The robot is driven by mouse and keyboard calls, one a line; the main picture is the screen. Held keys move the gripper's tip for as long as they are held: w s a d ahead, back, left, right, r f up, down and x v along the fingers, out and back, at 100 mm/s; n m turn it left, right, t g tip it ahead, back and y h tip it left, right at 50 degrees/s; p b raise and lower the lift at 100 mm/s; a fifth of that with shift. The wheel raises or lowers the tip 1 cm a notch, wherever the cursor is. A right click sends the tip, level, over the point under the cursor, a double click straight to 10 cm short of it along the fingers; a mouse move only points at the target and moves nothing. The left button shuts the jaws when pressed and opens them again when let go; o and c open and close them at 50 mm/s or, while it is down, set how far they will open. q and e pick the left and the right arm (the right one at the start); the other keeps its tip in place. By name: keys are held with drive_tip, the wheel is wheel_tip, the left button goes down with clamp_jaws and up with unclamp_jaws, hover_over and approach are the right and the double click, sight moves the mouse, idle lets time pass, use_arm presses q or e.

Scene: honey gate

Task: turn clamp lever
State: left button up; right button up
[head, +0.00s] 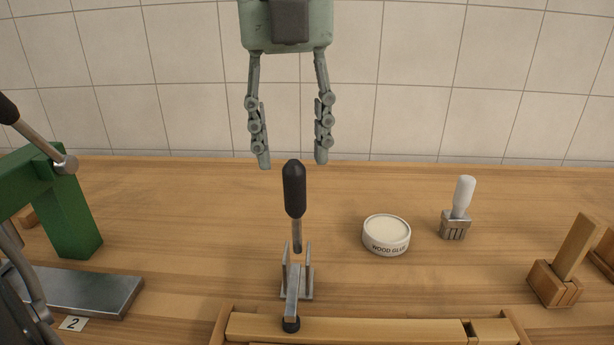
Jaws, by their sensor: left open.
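The clamp lever (294,190) has a black grip and stands upright above a small metal clamp bracket (304,282). The clamp's arm reaches toward the near side and ends in a black pad (291,324) at a wooden bar. My left gripper (292,164) points down with its two fingers spread apart, open and empty. Its fingertips are at about the height of the top of the lever's grip in the picture, one to each side of it. I cannot tell whether they are in front of or behind the grip. My right gripper is not in view.
A wood glue tin (386,235) and a white-handled brush (458,208) stand to the right. Wooden blocks (565,260) are at the far right. A green press (68,205) on a metal plate stands at the left, beside a card marked 2 (74,323). A wooden frame (350,328) lies in front.

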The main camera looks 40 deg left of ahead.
sight(295, 188)
use_arm(q)
wheel_tip(295, 188, down, 6)
drive_tip(key=shift+d+f, duration=0.1)
drive_tip(key=shift+c, duration=0.2)
clamp_jaws()
idle(0.3)
